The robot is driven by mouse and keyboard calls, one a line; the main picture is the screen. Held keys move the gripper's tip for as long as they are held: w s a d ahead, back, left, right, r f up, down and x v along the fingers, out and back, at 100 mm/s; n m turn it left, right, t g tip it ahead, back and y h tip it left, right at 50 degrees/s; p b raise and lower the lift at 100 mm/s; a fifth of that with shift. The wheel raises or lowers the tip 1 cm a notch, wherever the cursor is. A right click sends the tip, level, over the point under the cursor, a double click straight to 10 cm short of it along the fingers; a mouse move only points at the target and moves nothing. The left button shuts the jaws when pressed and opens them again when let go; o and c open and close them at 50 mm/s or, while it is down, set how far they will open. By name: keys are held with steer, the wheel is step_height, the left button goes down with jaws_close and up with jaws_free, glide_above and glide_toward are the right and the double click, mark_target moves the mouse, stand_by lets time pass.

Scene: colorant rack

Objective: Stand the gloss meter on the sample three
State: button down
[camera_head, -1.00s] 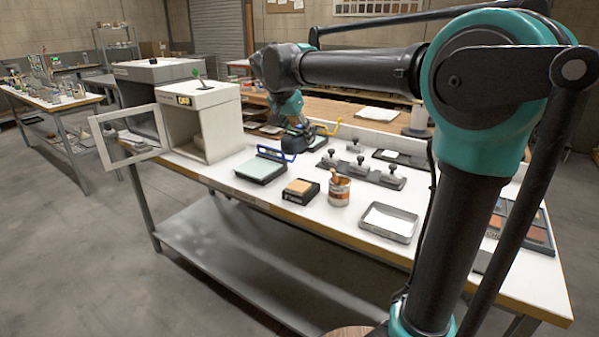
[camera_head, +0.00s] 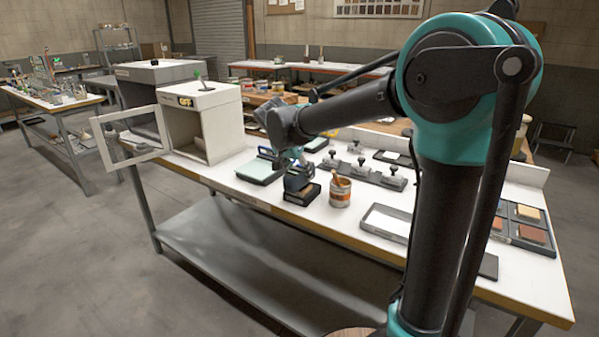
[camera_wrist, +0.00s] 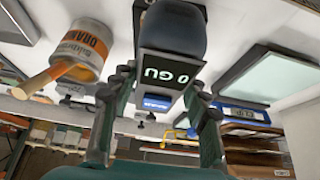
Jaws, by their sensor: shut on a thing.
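My gripper (camera_head: 290,160) is shut on the gloss meter (camera_head: 298,179), a dark blue-grey box. In the wrist view the meter (camera_wrist: 172,38) sits between the two fingers, its display reading "0 GU". In the head view the meter is over a small black-based block (camera_head: 304,196) on the bench's front part. That block's tan top is now mostly hidden by the meter. I cannot tell whether the meter touches it. No label marking sample three is readable; colored panels (camera_head: 528,212) also sit in a tray at the right.
An orange-labelled can with a brush (camera_head: 340,192) stands close right of the block. A pale green panel on a dark base (camera_head: 259,171) is to the left. Weights on bases (camera_head: 360,172) stand behind. A shallow tray (camera_head: 386,222) lies right; a white booth (camera_head: 205,125) stands left.

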steer(key=c, duration=0.8)
jaws_free()
steer(key=shift+o, duration=0.2)
steer(key=v, duration=1.2)
